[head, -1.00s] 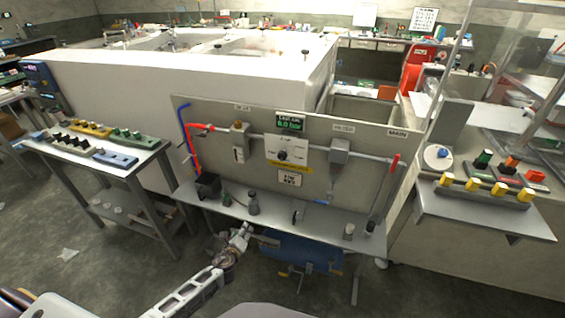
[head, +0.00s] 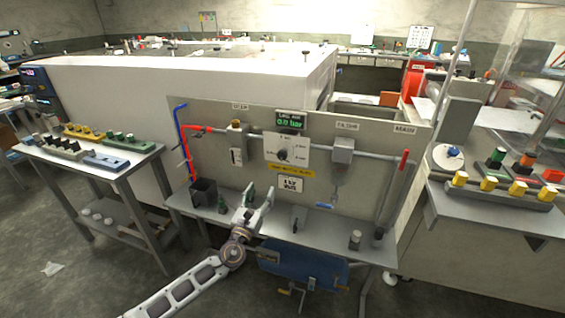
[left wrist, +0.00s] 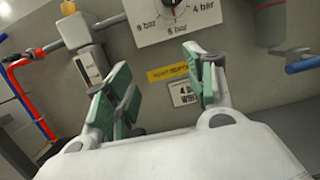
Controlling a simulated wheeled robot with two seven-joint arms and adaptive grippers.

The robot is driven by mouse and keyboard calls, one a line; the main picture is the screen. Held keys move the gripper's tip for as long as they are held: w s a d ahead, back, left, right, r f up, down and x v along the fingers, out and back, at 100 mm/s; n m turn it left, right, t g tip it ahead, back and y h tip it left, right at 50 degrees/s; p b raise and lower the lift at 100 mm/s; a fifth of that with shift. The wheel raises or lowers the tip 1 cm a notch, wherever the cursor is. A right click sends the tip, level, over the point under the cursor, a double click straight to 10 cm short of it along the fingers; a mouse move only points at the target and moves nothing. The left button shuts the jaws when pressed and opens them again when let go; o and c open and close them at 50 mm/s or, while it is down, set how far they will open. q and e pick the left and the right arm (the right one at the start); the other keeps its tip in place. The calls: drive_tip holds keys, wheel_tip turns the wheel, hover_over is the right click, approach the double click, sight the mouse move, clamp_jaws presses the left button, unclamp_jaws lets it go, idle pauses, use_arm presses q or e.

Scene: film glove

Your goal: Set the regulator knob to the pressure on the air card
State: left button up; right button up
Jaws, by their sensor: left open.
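The regulator's white dial plate (head: 286,148) is on the grey upright panel, with a dark round knob (head: 283,154) at its middle. In the left wrist view the plate (left wrist: 150,20) is cut by the top edge, with bar marks including 4 bar; the knob's pointer is too small to read surely. A white card (head: 290,185) is below a yellow label; in the left wrist view the card (left wrist: 184,94) starts with a 4, its rest partly hidden by a finger. My left gripper (head: 258,190) is open and empty, below and left of the knob, apart from it. My right gripper is out of view.
A green-lit display (head: 290,121) above the plate seems to read 0.0 bar. Pipes with red handles flank the regulator. The panel's shelf (head: 320,247) holds a dark box (head: 204,192) and small fittings. A grey filter (head: 343,150) hangs to the right.

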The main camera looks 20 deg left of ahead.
sight(281, 157)
use_arm(q)
drive_tip(key=s+d+r+m+t+h+b, duration=0.1)
drive_tip(key=d+r+m+h+b, duration=0.1)
drive_tip(key=r, duration=0.3)
drive_tip(key=shift+s+d+m+t, duration=0.4)
drive_tip(key=shift+d+m, duration=0.15)
drive_tip(key=shift+m, duration=0.25)
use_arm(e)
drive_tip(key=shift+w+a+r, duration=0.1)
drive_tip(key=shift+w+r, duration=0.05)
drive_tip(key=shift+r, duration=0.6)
use_arm(q)
drive_tip(key=shift+w+r, duration=0.1)
drive_tip(key=shift+w, duration=0.05)
drive_tip(key=shift+p+x, duration=0.3)
drive_tip(key=shift+x, duration=6.2)
drive_tip(key=shift+w+r, duration=0.15)
drive_tip(key=shift+w, duration=0.1)
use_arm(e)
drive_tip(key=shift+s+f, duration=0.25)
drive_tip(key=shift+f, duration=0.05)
use_arm(q)
drive_tip(key=shift+c, duration=0.2)
